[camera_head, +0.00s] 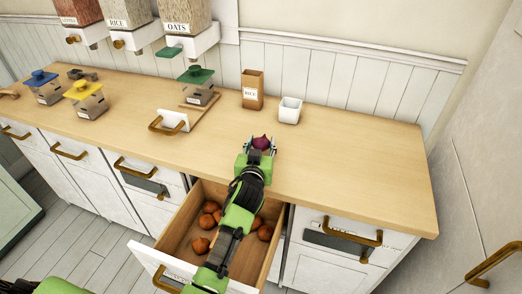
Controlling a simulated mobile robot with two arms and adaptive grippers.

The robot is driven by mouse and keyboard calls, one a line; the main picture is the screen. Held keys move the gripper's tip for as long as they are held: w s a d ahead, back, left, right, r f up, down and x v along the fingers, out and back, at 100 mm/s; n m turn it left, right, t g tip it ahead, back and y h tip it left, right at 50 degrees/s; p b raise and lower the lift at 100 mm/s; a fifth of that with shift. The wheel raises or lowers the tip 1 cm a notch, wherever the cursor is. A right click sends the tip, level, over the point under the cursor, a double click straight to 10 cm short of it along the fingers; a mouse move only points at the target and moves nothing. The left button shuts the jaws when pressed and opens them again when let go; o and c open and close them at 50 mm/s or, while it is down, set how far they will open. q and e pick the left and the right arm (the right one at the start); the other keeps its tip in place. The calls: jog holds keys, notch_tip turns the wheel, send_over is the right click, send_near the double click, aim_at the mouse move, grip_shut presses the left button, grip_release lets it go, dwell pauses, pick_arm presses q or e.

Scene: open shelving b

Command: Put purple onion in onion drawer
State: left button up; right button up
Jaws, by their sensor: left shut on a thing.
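The purple onion (262,143) is over the front part of the wooden counter. My left gripper (261,147) is shut on it; I cannot tell whether the onion touches the counter. The open drawer (185,207) is below the counter edge, with several brown onions (201,245) inside. My left arm passes over the drawer and hides part of its inside and its front. My right gripper is not in view.
The right counter is clear.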

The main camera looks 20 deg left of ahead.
pick_arm(q)
jog(key=shift+f+p, duration=0.3)
jog(key=shift+f, duration=1)
jog(key=o, duration=1.2)
jog(key=shift+c, duration=0.2)
